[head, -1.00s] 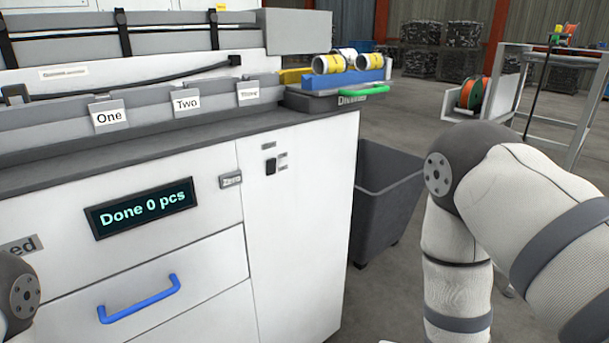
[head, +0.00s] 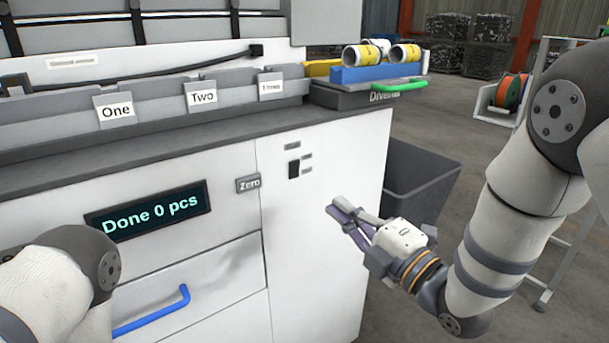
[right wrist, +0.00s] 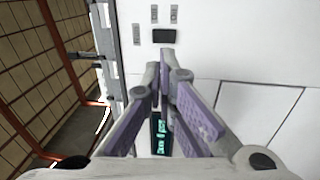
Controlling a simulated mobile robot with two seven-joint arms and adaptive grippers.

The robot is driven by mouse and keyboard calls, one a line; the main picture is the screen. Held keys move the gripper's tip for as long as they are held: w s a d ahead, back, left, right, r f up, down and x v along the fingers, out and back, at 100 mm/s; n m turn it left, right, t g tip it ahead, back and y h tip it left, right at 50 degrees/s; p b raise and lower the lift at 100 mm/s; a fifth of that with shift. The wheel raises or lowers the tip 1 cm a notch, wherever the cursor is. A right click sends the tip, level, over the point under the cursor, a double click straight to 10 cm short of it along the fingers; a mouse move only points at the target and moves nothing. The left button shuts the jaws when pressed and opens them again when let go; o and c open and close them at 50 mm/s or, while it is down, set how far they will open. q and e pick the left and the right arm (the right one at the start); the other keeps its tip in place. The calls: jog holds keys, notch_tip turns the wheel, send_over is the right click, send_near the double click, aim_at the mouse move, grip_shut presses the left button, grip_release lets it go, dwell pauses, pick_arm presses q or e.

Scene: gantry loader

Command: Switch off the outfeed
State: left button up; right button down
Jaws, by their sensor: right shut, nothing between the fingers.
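A small black switch (head: 294,169) sits on the white cabinet front (head: 325,160), with small grey label plates above and beside it, too small to read. It also shows in the right wrist view (right wrist: 164,36), just beyond my fingertips. My right gripper (head: 334,209) is shut and empty. In the head view it is to the right of and below the switch, its fingers pointing toward the cabinet; a gap shows between them. Part of my left arm shows at the lower left, but its gripper is out of view.
A "Zero" button plate (head: 248,183) and a "Done 0 pcs" display (head: 147,211) are left of the switch. A blue drawer handle (head: 152,314) sticks out below. A green handle (head: 400,86) and yellow-banded rolls (head: 365,54) are above right. A grey bin (head: 420,178) stands beside the cabinet.

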aim_at(295, 167)
jog(key=b+x, duration=0.1)
jog(key=x, duration=1)
jog(key=shift+w+a+f, duration=0.1)
jog(key=shift+w+a, duration=0.25)
jog(key=shift+w, duration=0.1)
pick_arm(q)
jog(key=shift+s+f+g, duration=0.3)
jog(key=shift+s+f, duration=0.45)
